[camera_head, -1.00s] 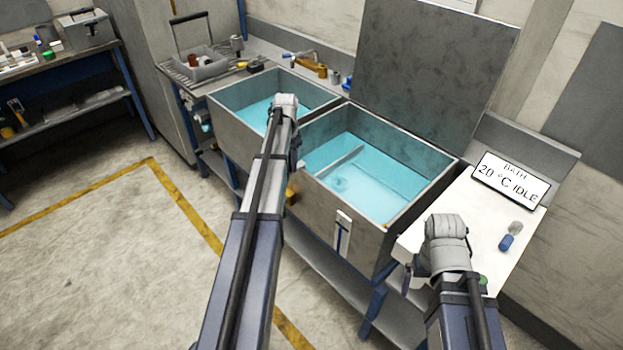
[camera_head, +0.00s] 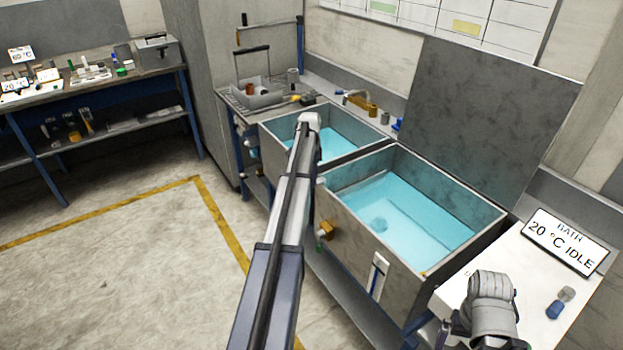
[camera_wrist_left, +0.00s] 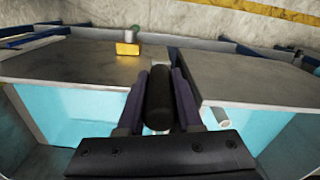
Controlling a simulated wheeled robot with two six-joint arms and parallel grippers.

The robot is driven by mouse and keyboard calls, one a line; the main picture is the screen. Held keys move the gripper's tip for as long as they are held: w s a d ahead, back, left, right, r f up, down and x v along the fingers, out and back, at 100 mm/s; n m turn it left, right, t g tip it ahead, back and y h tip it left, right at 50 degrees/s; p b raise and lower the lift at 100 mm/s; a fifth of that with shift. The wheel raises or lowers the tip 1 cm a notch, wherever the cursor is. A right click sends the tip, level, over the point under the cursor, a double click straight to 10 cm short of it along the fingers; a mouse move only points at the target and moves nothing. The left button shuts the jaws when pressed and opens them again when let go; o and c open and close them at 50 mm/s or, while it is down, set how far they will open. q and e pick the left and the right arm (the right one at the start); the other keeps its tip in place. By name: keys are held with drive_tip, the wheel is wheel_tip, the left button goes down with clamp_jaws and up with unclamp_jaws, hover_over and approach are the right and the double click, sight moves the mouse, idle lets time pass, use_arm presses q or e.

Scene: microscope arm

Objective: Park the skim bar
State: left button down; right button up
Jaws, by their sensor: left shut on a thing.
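My left gripper (camera_wrist_left: 158,88) is shut on a dark, rounded, handle-like piece (camera_wrist_left: 158,108), held upright between its fingers near the wall dividing the two baths. I take it for the skim bar's handle; the rest of the bar is not clearly visible. In the head view my left wrist hides the fingers and the grasp. The right bath (camera_head: 465,205) holds blue liquid with no bar seen across it. The left bath (camera_head: 272,145) also holds blue liquid. My right gripper (camera_head: 450,330) is low at the right beside the white worktop, its finger opening unclear.
A raised grey lid (camera_head: 485,130) stands behind the right bath. A sign (camera_head: 565,242) reads "BATH 20 °C IDLE". A brass valve (camera_head: 327,231) sticks out from the bath front. A grey tote (camera_head: 258,93) stands beyond the left bath. Open floor lies at the left.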

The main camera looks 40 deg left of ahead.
use_arm(q)
drive_tip(key=shift+w+a, duration=0.15)
drive_tip(key=shift+a, duration=0.1)
drive_tip(key=c, duration=0.6)
unclamp_jaws()
drive_tip(key=shift+r, duration=0.15)
drive_tip(key=shift+r+p, duration=0.5)
drive_tip(key=shift+p, duration=0.2)
wheel_tip(320, 180, up, 7)
drive_tip(key=p, duration=0.6)
drive_tip(key=shift+f+p, duration=0.2)
drive_tip(key=shift+p, duration=0.1)
drive_tip(key=shift+f, duration=0.1)
